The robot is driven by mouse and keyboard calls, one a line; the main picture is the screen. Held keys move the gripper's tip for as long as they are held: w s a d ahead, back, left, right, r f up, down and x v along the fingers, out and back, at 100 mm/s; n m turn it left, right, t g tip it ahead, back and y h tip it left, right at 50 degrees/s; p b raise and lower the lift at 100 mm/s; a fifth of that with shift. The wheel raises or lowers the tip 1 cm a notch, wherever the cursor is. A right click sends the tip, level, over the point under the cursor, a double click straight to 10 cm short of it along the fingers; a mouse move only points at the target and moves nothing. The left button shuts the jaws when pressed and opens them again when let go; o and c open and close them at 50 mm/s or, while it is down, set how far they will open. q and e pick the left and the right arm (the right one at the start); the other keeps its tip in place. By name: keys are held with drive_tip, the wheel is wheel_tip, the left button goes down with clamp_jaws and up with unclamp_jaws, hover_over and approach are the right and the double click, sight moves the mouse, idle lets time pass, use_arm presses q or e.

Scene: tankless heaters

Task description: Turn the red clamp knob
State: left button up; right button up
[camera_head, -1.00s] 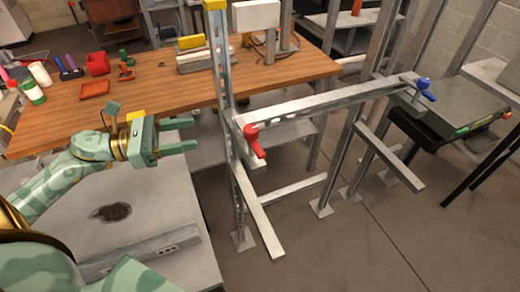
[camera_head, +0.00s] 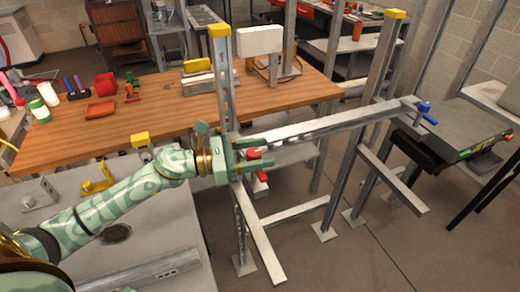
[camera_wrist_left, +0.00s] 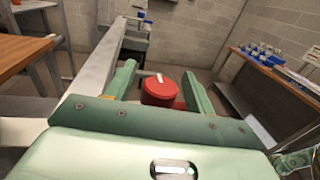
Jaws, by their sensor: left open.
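The red clamp knob (camera_head: 254,154) sits at the left end of the horizontal metal beam (camera_head: 330,122), by the upright post. My left gripper (camera_head: 262,153) is open, with one finger on each side of the knob. A red handle part shows just below the gripper in the head view.
A blue clamp knob (camera_head: 424,107) is at the beam's right end. The upright post (camera_head: 222,75) stands close beside my left gripper. A wooden workbench (camera_head: 165,115) with tools lies behind. A grey table (camera_head: 160,235) is at lower left.

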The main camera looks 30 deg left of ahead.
use_arm(q)
drive_tip(key=shift+w+d, duration=0.2)
drive_tip(key=shift+d, duration=0.05)
drive_tip(key=c, duration=1)
